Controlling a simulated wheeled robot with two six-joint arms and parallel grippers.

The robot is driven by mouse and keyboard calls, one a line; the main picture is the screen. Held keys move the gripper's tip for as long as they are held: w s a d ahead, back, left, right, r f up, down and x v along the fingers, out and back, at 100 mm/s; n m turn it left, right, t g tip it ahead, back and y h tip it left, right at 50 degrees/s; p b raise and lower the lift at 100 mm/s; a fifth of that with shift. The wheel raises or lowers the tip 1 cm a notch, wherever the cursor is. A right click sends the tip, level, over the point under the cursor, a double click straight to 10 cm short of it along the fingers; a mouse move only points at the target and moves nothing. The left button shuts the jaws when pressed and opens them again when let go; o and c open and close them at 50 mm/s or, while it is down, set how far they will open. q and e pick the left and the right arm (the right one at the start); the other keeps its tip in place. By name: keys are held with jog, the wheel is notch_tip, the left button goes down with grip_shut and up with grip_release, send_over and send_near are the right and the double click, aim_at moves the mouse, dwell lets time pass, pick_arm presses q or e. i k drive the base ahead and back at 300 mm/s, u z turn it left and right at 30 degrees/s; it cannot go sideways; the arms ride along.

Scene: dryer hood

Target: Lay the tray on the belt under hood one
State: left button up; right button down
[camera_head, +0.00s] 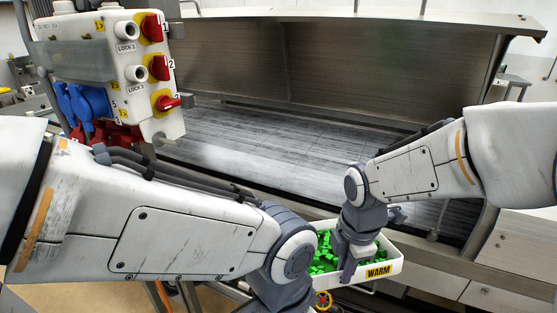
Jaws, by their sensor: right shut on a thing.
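A white tray (388,279) holds many small green pieces (326,247) and has a yellow label reading WARM on its front wall. It is at the lower right of the middle, in front of the belt. My right gripper (347,272) reaches down at the tray and is shut on it; the wrist hides part of the contact. My left arm comes in from the left and its wrist is beside the tray's left end; its fingers are below the picture edge. The grey belt (235,150) runs under a metal hood (330,65) and its visible stretch is bare.
A control box (135,75) with red switches stands at the upper left, with blue and red sockets (88,105) beside it. A metal rail (470,262) edges the belt's near side. White drawers (505,296) are at the lower right.

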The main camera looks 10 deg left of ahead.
aim_at(340, 182)
jog(key=i, duration=1.2)
